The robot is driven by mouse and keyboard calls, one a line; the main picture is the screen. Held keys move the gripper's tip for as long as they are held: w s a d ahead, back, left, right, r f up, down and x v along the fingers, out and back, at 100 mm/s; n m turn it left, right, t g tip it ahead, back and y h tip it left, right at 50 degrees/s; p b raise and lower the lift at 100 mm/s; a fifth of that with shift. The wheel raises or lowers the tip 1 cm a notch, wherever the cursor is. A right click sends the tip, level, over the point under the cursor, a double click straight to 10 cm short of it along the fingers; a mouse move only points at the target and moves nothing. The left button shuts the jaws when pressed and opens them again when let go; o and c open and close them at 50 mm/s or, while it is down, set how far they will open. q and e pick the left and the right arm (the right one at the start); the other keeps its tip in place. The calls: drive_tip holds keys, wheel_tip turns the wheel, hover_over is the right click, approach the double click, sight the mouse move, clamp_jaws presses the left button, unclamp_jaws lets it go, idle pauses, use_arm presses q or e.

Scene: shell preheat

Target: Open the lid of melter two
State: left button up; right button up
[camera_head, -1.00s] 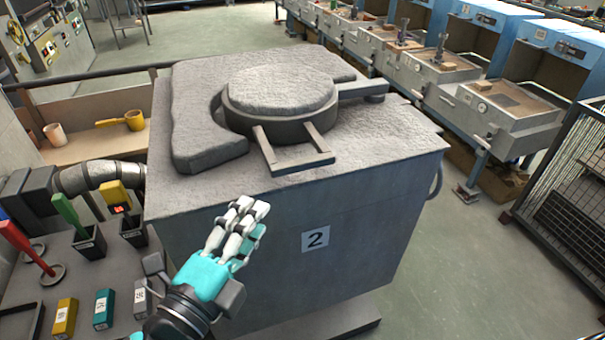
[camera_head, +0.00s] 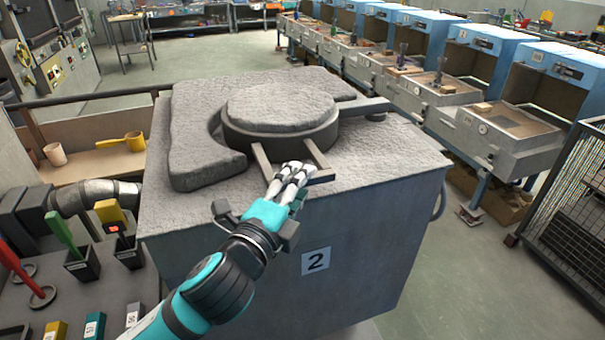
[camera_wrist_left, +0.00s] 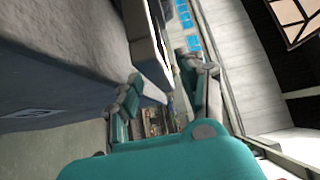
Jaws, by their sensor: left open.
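Melter two (camera_head: 385,220) is a large grey block with a "2" label on its front. Its round, rough grey lid (camera_head: 280,108) lies flat and shut on the top. A U-shaped handle (camera_head: 317,157) sticks out from the lid toward me. My left gripper (camera_head: 292,174) reaches in over the front edge, with its fingers at the handle's crossbar and covering part of it. It is open. The left wrist view shows the two fingers (camera_wrist_left: 168,88) apart, with a bar of the handle close to them. I cannot tell whether they touch it. My right gripper is not in view.
A raised grey slab (camera_head: 195,120) surrounds the lid's left and back. A bench with coloured tools in holders (camera_head: 82,262) stands at the left. A wire cage (camera_head: 570,200) stands at the right, with open floor between it and the melter.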

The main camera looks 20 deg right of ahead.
use_arm(q)
drive_tip(key=shift+x, duration=0.9)
clamp_jaws()
